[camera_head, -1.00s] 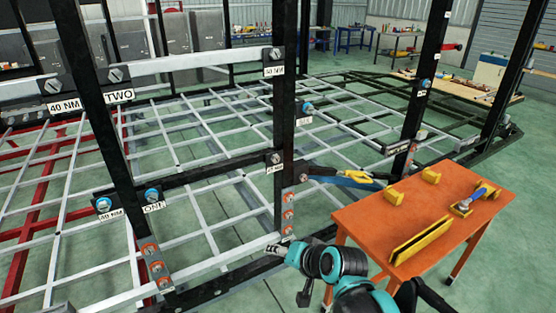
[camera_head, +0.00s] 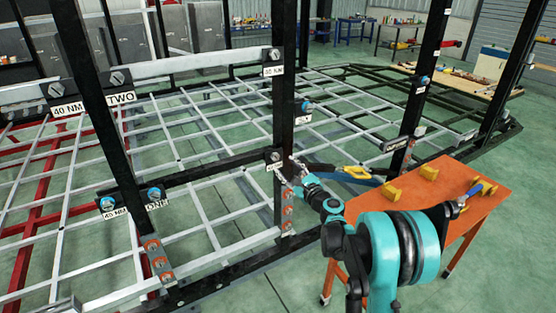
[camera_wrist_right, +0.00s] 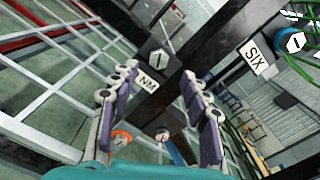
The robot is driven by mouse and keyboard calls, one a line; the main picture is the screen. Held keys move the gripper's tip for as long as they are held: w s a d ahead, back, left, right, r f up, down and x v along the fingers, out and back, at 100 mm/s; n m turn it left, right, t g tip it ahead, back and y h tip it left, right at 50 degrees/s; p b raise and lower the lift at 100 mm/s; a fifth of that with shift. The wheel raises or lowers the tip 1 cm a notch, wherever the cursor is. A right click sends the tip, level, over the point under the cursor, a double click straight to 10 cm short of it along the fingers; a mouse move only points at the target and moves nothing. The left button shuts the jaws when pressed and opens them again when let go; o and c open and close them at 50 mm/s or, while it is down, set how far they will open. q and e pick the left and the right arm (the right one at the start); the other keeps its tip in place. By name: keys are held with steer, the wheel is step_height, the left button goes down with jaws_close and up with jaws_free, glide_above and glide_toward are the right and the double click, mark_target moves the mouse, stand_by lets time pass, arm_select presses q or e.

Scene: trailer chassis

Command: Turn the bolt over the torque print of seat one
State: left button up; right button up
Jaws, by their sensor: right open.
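The ONE label (camera_head: 157,204) is on a black plate at the left post, with a 40 NM torque print (camera_head: 115,213) beside it. A blue-ringed bolt (camera_head: 107,203) sits over that print, and another blue-ringed bolt (camera_head: 154,193) sits above the ONE label. At the other end of the black beam, a grey bolt (camera_head: 274,156) sits over an NM print (camera_head: 279,169). My right gripper (camera_head: 288,171) is close to this print. In the wrist view my right gripper (camera_wrist_right: 160,75) is open and empty, the slotted grey bolt (camera_wrist_right: 157,60) beyond its fingertips. My left gripper is out of view.
Orange-ringed bolts (camera_head: 152,245) run down the left post. The black post (camera_head: 285,90) stands by my right gripper. An orange table (camera_head: 455,208) with yellow blocks is at right. A SIX label (camera_wrist_right: 254,55) and blue-ringed bolt (camera_wrist_right: 293,42) show in the wrist view.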

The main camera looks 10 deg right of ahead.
mark_target(276, 157)
steer(key=b+x, duration=0.1)
steer(key=x, duration=0.5)
steer(key=shift+w+a, duration=0.1)
steer(key=shift+w, duration=0.15)
steer(key=shift+c, duration=0.4)
jaws_close()
